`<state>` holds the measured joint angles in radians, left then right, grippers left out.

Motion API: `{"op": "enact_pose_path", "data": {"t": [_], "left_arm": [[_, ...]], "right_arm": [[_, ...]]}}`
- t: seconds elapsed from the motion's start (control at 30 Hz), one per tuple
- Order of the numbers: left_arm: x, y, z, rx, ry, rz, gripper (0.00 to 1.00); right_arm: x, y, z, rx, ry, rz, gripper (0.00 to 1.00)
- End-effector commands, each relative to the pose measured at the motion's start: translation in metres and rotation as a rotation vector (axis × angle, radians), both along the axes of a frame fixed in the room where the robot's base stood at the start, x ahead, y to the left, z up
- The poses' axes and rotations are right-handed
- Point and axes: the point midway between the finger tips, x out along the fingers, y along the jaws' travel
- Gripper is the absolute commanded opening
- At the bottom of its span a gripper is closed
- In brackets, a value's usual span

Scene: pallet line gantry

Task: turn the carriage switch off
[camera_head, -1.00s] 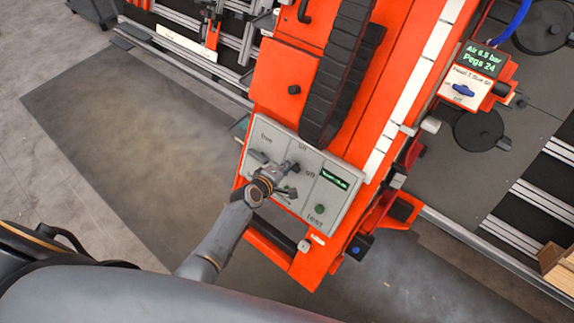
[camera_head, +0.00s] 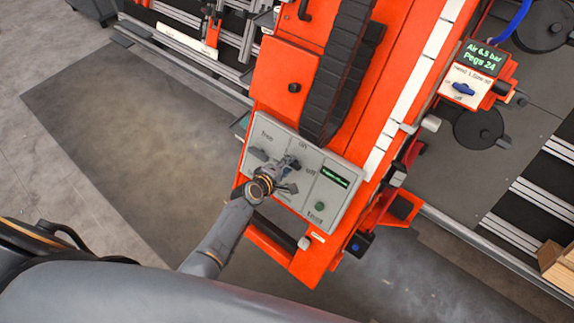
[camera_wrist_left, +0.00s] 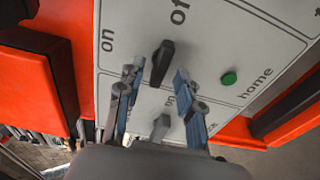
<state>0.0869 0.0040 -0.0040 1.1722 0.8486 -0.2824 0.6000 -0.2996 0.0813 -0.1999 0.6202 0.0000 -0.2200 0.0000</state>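The carriage switch is a black handle (camera_wrist_left: 162,62) on a light grey control panel (camera_wrist_left: 135,20) on the orange carriage. Labels "on" and a cut-off "of" stand around it. In the left wrist view its long axis runs roughly toward "of"; I cannot tell its exact setting. My left gripper (camera_wrist_left: 155,76) is open, with one fingertip on each side of the handle. Gaps show between handle and fingertips; contact is not visible. In the head view my left gripper (camera_head: 284,170) is over the panel (camera_head: 345,205) and partly hides the switch. My right gripper is not in view.
A grey lever (camera_wrist_left: 160,127) sits below the handle, between my fingers. A green button (camera_wrist_left: 229,78) is to the right. Another grey knob (camera_head: 258,154) is near the "free" label. A separate blue switch (camera_head: 463,88) is under the air display (camera_head: 483,57).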

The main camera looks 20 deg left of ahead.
Motion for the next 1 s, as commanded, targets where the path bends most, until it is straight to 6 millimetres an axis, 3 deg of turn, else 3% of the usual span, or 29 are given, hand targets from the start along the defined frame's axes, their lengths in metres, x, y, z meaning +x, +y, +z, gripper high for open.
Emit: {"op": "enact_pose_path", "data": {"t": [0.37, 0.8, 1.0], "left_arm": [[-0.010, 0.001, 0.006, -0.001, -0.004, -0.001, 0.36], [-0.078, 0.019, 0.042, 0.001, 0.000, 0.000, 0.36], [-0.098, 0.024, 0.054, 0.001, 0.000, 0.000, 0.36]], "right_arm": [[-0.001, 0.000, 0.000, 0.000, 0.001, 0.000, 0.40], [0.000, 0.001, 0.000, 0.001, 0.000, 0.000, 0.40], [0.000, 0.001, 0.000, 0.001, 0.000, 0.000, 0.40]]}}
